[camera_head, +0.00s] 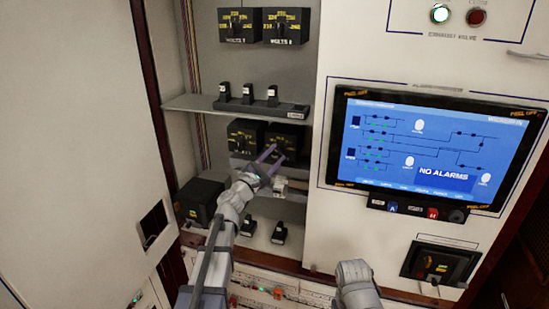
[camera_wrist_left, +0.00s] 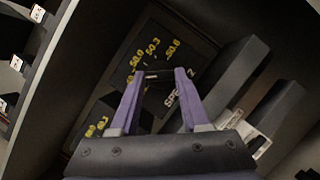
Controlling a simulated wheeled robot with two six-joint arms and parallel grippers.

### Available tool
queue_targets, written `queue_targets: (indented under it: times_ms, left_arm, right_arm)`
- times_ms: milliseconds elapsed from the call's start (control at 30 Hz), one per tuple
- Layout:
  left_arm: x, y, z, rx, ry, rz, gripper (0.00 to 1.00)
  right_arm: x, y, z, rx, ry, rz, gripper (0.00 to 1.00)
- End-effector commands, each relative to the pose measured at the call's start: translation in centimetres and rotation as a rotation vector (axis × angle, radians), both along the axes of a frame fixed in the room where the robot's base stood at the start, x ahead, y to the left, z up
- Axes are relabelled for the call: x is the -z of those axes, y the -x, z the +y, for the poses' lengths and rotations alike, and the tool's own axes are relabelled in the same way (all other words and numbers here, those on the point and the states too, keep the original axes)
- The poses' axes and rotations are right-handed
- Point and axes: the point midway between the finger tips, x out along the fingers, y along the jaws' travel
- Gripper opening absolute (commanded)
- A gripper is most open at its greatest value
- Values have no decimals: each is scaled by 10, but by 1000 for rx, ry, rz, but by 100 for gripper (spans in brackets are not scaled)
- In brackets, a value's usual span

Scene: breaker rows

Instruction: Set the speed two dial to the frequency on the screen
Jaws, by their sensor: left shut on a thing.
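The speed two dial box (camera_head: 290,136) is black with yellow numbers, in the lower row of dials inside the cabinet. In the left wrist view its face (camera_wrist_left: 172,51) shows numbers such as 50.0, 50.3 and 50.6, and a partly hidden "SPEED 2" label. My left gripper (camera_head: 275,152) reaches to this dial. In the wrist view its purple fingers (camera_wrist_left: 158,75) are shut on the dark dial knob, which is mostly hidden between the tips. The screen (camera_head: 431,148) shows a blue diagram and "NO ALARMS"; its small figures are too small to read.
Another dial box (camera_head: 243,134) stands just left. A shelf with several small switches (camera_head: 248,94) is above, and two volts dials (camera_head: 240,25) are higher. Dark blocks (camera_wrist_left: 228,77) lie close right of my fingers in the wrist view. A grey arm part of mine shows at the bottom.

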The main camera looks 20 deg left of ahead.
Motion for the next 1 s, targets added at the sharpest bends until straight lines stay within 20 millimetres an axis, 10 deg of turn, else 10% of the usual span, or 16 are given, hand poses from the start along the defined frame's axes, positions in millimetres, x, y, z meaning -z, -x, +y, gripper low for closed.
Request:
queue_targets:
  times_ms: [267, 300, 533, 1000]
  left_arm:
    - [1, 1, 0, 0, -3, 1, 0]
    - [1, 1, 0, 0, -3, 1, 50]
    - [0, 0, 0, 0, -2, 0, 75]
    - [4, 13, 4, -2, -2, 1, 76]
  right_arm:
    - [0, 0, 0, 0, 0, 0, 0]
    - [0, 0, 0, 0, 0, 0, 0]
    - [0, 0, 0, 0, 0, 0, 0]
    - [4, 0, 0, -1, 0, 0, 0]
